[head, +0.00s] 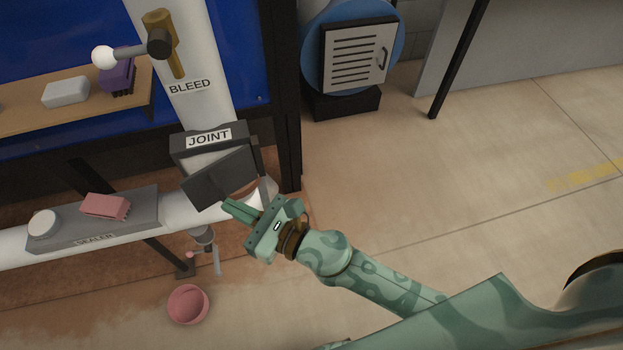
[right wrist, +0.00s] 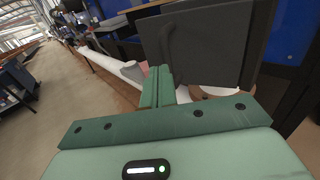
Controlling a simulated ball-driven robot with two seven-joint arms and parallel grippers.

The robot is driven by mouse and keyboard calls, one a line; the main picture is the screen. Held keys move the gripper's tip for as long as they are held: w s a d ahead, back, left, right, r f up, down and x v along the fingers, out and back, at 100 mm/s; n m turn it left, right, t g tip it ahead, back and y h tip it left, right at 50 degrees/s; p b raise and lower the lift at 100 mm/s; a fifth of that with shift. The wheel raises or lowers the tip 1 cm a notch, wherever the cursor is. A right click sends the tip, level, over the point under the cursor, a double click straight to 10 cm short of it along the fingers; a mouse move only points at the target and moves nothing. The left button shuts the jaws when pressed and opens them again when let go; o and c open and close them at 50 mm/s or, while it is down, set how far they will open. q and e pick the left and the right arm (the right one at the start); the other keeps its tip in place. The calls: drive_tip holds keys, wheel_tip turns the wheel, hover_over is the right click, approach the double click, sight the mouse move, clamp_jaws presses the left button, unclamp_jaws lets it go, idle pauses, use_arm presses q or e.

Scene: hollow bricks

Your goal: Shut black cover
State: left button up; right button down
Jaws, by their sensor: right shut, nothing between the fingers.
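The black cover (head: 220,177) is a dark flat panel on the box labelled JOINT (head: 208,139), at the elbow of the white pipe. It stands ajar and tilted, with a pale interior showing behind its upper edge. My right gripper (head: 230,207) is shut and empty, its fingertips at the cover's lower right edge; I cannot tell whether they touch it. In the right wrist view the cover (right wrist: 212,45) fills the upper middle, with a handle bar on its left part, just beyond the shut fingers (right wrist: 158,75). My left gripper is not in view.
A grey SEALER tray (head: 150,207) on the pipe holds a pink brick (head: 105,206) and a white round piece (head: 44,223). A pink bowl (head: 188,304) is on the floor below. A wooden shelf (head: 30,120) is at left. The floor at right is open.

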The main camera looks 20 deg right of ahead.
sight(208, 190)
drive_tip(key=m+t+h, duration=0.1)
drive_tip(key=h, duration=0.1)
drive_tip(key=w+a+m+t+h, duration=0.1)
drive_tip(key=m+h, duration=0.1)
drive_tip(key=shift+a+t, duration=0.2)
drive_tip(key=shift+t, duration=0.2)
drive_tip(key=shift+w+a, duration=0.25)
drive_tip(key=shift+w, duration=0.25)
drive_tip(key=shift+w+a, duration=0.5)
drive_tip(key=shift+w, duration=0.05)
drive_tip(key=shift+r, duration=0.1)
